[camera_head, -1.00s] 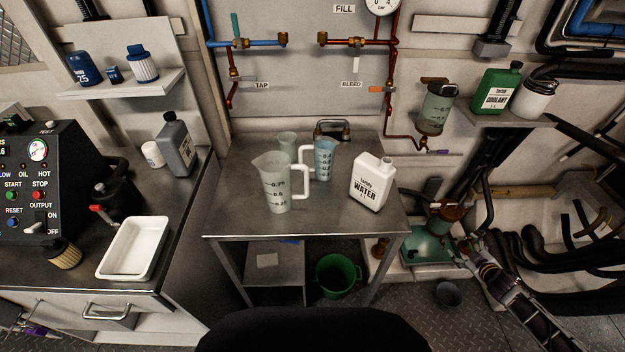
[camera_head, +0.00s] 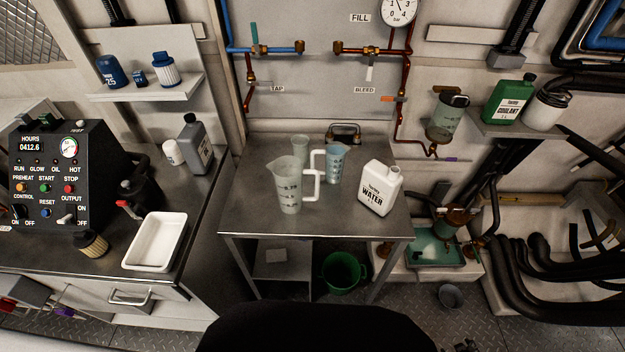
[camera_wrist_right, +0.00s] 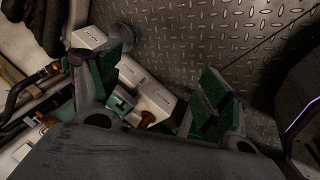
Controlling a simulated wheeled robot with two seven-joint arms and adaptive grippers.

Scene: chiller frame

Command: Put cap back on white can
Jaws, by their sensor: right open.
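The white can labelled WATER (camera_head: 380,188) stands upright at the right of the small metal table (camera_head: 240,222). Its neck (camera_head: 394,168) looks bare, with no cap on it. I cannot make out a loose cap for it in either view. My right gripper (camera_wrist_right: 160,95) is open and empty in the right wrist view. Its green-padded fingers are apart over the floor and low equipment. My left gripper is not in view.
A clear jug (camera_head: 289,186), a bluish jug (camera_head: 337,164) and a beaker (camera_head: 300,150) stand left of the can. A white tray (camera_head: 155,242) lies on the left counter. A green bucket (camera_head: 341,272) is under the table. The table front is clear.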

